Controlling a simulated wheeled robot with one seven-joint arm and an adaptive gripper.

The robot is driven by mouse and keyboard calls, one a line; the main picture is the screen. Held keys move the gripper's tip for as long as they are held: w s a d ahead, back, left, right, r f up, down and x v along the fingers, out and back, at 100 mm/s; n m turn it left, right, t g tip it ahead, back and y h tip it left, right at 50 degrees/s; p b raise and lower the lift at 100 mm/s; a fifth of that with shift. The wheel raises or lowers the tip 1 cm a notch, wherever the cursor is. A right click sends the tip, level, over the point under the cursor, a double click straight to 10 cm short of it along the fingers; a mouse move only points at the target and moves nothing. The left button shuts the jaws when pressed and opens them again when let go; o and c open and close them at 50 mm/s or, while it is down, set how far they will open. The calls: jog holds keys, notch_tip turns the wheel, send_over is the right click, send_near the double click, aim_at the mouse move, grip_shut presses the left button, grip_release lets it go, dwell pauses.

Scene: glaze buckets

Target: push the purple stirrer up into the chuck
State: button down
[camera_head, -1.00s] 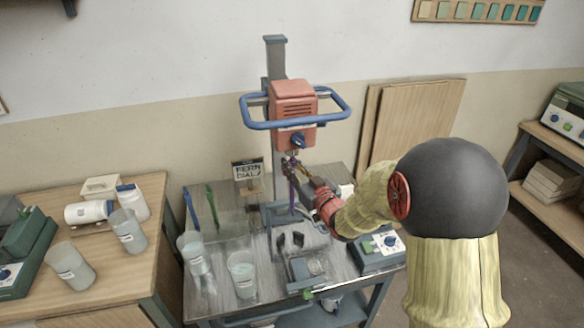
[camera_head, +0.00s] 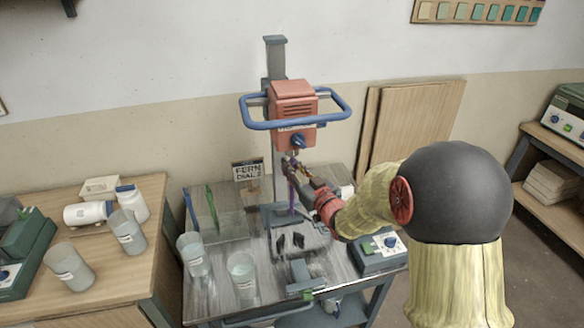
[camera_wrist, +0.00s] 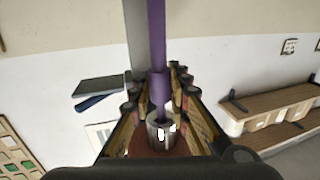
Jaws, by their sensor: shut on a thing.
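The purple stirrer (camera_head: 292,196) hangs upright below the orange mixer head (camera_head: 293,104) on its stand. My gripper (camera_head: 296,170) is at the stirrer's upper part, just under the mixer head, and is shut on it. In the wrist view, which looks upside down, the purple shaft (camera_wrist: 157,40) runs between my two fingers, with a thicker collar (camera_wrist: 160,88). Its narrower end meets the mouth of the silvery chuck (camera_wrist: 162,134), in line with it. I cannot tell how deep the end sits. The fingers partly hide the stirrer in the head view.
A blue guard bar (camera_head: 312,122) rings the mixer head close above my gripper. Cups (camera_head: 243,270) stand at the table's left front, a sign (camera_head: 248,170) behind. A grey-green device (camera_head: 382,250) sits right, under my arm.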

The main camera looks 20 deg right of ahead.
jog(key=shift+r+p, duration=0.35)
jog(key=shift+r, duration=0.5)
dwell(0.8)
jog(key=c, duration=1.6)
grip_release()
